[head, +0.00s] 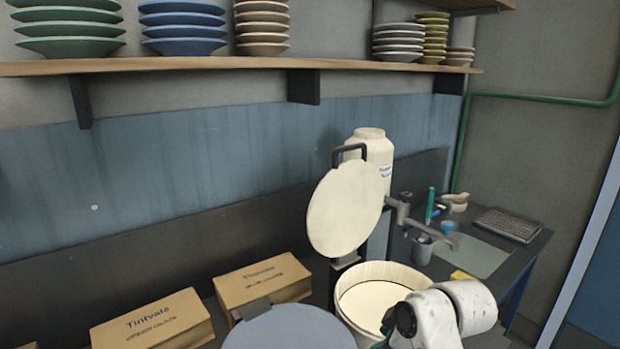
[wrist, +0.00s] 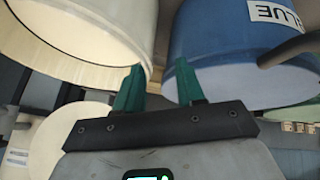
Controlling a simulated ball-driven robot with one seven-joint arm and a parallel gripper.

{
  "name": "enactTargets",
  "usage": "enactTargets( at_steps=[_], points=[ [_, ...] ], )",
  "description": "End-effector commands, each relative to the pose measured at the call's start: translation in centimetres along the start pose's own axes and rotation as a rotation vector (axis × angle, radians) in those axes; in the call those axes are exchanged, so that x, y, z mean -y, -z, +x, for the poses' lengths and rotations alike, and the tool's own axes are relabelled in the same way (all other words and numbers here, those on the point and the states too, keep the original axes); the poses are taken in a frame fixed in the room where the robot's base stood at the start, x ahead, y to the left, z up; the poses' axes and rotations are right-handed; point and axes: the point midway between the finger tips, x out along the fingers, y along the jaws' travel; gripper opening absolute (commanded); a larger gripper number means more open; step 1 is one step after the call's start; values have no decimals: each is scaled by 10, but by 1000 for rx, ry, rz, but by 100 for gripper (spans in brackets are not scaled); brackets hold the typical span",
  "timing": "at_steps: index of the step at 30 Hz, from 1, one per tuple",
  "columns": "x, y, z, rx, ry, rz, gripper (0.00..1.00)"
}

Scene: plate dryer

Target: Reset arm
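My arm shows at the lower right of the head view, in front of an open cream bucket (head: 352,283). In the wrist view my gripper (wrist: 160,66) has two green fingers standing apart with nothing between them. The fingers are near a cream bucket (wrist: 75,55) on the left and a blue bucket (wrist: 215,60) on the right, labelled BLUE. I cannot tell whether either finger touches a bucket. In the head view the gripper is mostly hidden by the arm and the frame's bottom edge.
A round cream lid (head: 345,208) stands raised behind the open bucket. A blue-grey disc (head: 290,330) lies at the bottom edge. Two Tintvate boxes (head: 150,325) (head: 262,280) are to the left. A sink (head: 475,255) is at right; a shelf (head: 200,64) holds plate stacks.

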Motion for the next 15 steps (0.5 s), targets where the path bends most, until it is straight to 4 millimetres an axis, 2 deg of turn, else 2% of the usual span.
enactTargets(
  at_steps=[1,7,11,15],
  points=[
    [18,-22,6,11,-3,72,38],
    [75,-101,7,59,-56,365,38],
    [112,-151,-5,97,-105,549,38],
    [147,-198,-26,137,-167,722,38]
  ],
)
